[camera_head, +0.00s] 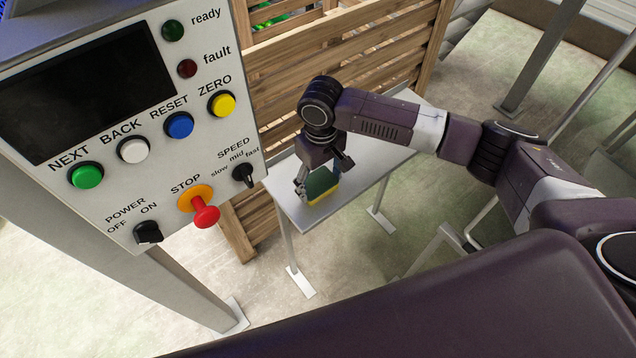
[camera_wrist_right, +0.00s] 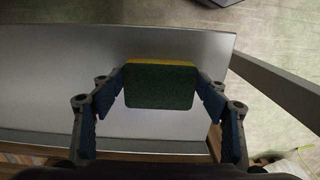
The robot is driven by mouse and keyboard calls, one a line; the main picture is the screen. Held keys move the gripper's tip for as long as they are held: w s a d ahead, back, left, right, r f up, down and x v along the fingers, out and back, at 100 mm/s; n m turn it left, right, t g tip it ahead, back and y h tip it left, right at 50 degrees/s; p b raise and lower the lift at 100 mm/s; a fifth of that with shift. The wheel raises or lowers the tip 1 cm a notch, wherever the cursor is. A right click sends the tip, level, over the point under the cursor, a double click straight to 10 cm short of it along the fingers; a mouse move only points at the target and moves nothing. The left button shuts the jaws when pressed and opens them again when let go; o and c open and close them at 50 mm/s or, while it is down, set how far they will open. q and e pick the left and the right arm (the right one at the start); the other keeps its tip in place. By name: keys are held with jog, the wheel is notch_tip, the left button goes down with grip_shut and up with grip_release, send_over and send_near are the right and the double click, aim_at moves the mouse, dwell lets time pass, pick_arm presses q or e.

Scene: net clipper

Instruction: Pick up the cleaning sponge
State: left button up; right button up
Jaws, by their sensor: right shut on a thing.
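The cleaning sponge (camera_head: 320,186) has a green top and a yellow lower layer. It is at the small metal table (camera_head: 284,196), near its front left part; I cannot tell whether it still touches the tabletop. My right gripper (camera_head: 321,180) points down over it and is shut on it. In the right wrist view the sponge (camera_wrist_right: 160,86) sits between the two blue-padded fingers (camera_wrist_right: 161,95), one at each short side. My left gripper is not in view.
A control panel (camera_head: 120,190) with buttons and a red stop knob (camera_head: 206,216) stands at the left. A slatted wooden crate (camera_head: 330,50) is behind the table. The rest of the tabletop looks clear. Metal posts (camera_head: 540,55) stand at the upper right.

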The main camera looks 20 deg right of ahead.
jog(key=w+d+r+m+b, duration=0.1)
jog(key=d+r+m, duration=0.1)
jog(key=r, duration=1.4)
jog(key=d+r+m+b, duration=0.1)
jog(key=d+r+m, duration=0.1)
jog(key=r, duration=1.4)
jog(key=n+b, duration=0.2)
jog(key=n, duration=0.2)
send_near(320, 185)
notch_tip(320, 185, down, 8)
jog(key=shift+f, duration=0.2)
jog(key=shift+f, duration=0.1)
jog(key=o, duration=0.7)
jog(key=shift+o, duration=0.2)
